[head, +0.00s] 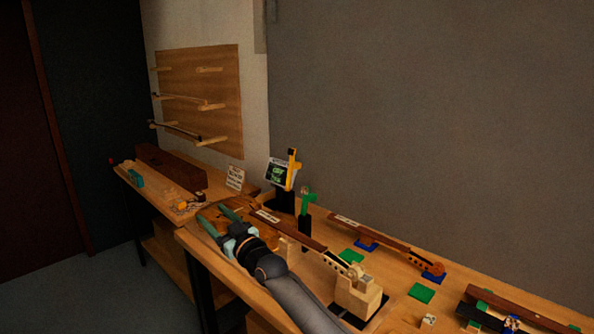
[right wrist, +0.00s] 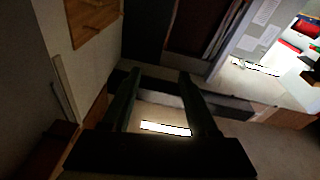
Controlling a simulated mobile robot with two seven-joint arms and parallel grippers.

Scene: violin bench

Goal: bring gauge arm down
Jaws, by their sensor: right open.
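A small display with green figures (head: 278,173) stands at the back of the bench, with a yellow upright piece (head: 292,168) beside it on a black stand. A green upright piece (head: 308,200) on a black post stands just to its right. I cannot tell which piece is the gauge arm. My right gripper (head: 218,219) is open, its teal fingers apart over the bench, left of and in front of these stands, touching neither. In the right wrist view its dark fingers (right wrist: 158,80) are apart with nothing held between them. My left gripper is out of view.
A violin neck (head: 290,230) rests on a wooden cradle (head: 357,296) beside my right arm. Another neck (head: 385,240) lies on blue pads behind. A green pad (head: 421,293) lies at the right. A peg board (head: 200,100) hangs on the wall.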

